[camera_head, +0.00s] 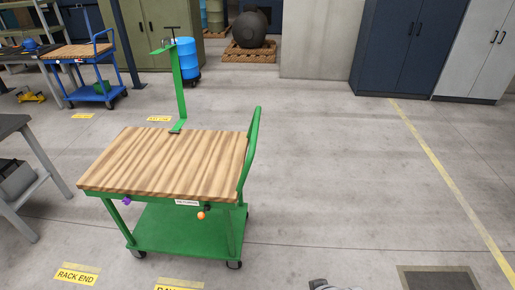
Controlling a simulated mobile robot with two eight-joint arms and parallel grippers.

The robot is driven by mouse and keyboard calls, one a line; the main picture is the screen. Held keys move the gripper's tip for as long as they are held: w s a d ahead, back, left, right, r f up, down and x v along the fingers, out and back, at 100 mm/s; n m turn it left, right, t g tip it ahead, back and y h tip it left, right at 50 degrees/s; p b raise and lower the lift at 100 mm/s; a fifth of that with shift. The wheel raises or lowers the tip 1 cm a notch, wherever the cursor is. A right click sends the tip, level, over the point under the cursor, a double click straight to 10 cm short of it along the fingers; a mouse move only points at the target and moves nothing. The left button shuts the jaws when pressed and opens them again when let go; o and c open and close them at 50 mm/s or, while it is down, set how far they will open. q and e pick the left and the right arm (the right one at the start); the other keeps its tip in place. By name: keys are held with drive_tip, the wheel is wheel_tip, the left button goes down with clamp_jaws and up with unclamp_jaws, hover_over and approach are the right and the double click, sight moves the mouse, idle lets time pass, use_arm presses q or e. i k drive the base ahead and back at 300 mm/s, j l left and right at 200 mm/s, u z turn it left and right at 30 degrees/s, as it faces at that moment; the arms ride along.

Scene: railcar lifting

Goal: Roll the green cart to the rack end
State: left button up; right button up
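The green cart (185,228) stands in the middle of the head view. It has a wooden top (175,160), a green lower shelf, dark wheels and a curved green push handle (250,150) on its right side. A green post (180,88) rises from its far edge. An orange ball (201,215) and a purple piece (127,201) show at its near edge. A yellow floor label reading RACK END (76,275) lies front left of the cart; a second label (178,286) is cut off by the bottom edge.
A grey bench (42,150) stands close on the left. A blue cart (95,93), blue drum (188,58) and cabinets stand behind. More yellow labels (158,119) lie beyond the cart. Floor right of the cart is clear up to a yellow line (440,170). A dark mat (438,278) lies front right.

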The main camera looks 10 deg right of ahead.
sight(177, 175)
drive_tip(key=l, duration=0.35)
drive_tip(key=k+l, duration=0.1)
drive_tip(key=l, duration=0.3)
drive_tip(key=i+l, duration=0.15)
drive_tip(key=i, duration=0.4)
drive_tip(key=i+l+u, duration=0.1)
drive_tip(key=i, duration=0.5)
